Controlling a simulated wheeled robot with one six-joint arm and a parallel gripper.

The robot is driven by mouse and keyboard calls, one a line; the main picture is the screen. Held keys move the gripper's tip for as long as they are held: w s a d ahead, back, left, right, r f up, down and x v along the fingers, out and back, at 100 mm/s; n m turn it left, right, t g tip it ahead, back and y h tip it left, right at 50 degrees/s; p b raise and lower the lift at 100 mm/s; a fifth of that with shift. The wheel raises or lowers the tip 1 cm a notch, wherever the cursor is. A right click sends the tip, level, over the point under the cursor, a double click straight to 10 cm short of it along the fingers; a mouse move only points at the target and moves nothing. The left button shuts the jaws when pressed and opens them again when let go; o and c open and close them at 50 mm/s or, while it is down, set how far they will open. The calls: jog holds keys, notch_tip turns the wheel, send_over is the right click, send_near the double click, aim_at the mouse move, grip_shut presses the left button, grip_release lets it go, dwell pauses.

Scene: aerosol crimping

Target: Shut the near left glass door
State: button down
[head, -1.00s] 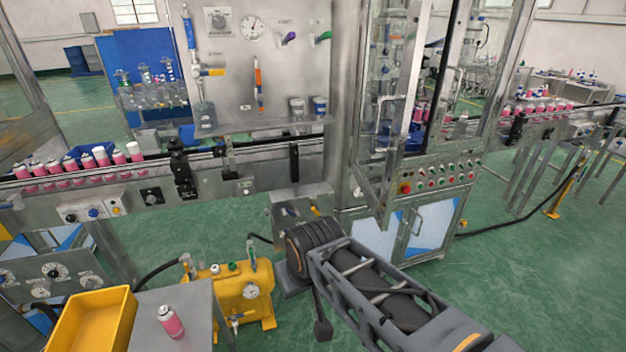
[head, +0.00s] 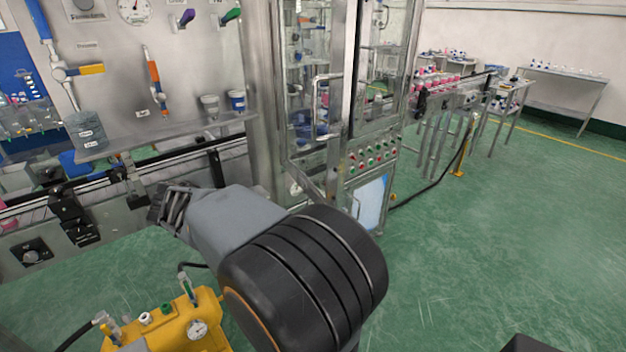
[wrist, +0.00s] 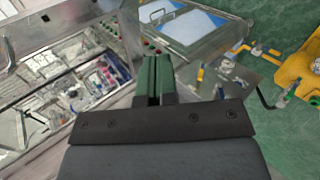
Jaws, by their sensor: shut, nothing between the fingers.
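The near left glass door (head: 334,150) is on the steel and glass cabinet in the head view. It stands open, swung out toward me, with a tall bar handle (head: 316,108) on its frame. My gripper (head: 168,207) is left of the door and lower than its handle, in front of the conveyor, apart from the door. In the wrist view the two green fingertips (wrist: 154,80) are together with nothing between them. A metal frame edge and glass lie to the left of the fingers there; I cannot tell whether this is the same door.
A button panel (head: 374,152) is on the cabinet front, beside the door. The conveyor (head: 110,205) runs behind my gripper. A yellow pump unit (head: 165,325) stands low in front, and also shows in the wrist view (wrist: 300,75). Green floor at right is open.

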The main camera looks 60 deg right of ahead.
aim_at(324, 168)
jog(key=w+d+r+m+g+h+b, duration=0.1)
jog(key=w+d+r+m+g+h, duration=0.15)
jog(key=d, duration=0.25)
jog(key=w+d+r+m+g+h+b, duration=0.1)
jog(key=d+g+h, duration=0.25)
jog(key=d, duration=0.25)
jog(key=p+x, duration=0.2)
jog(key=x, duration=0.9)
jog(key=shift+s+d, duration=0.15)
jog(key=shift+d, duration=0.05)
jog(key=shift+s+d, duration=0.25)
jog(key=shift+d, duration=0.25)
jog(key=shift+d, duration=0.1)
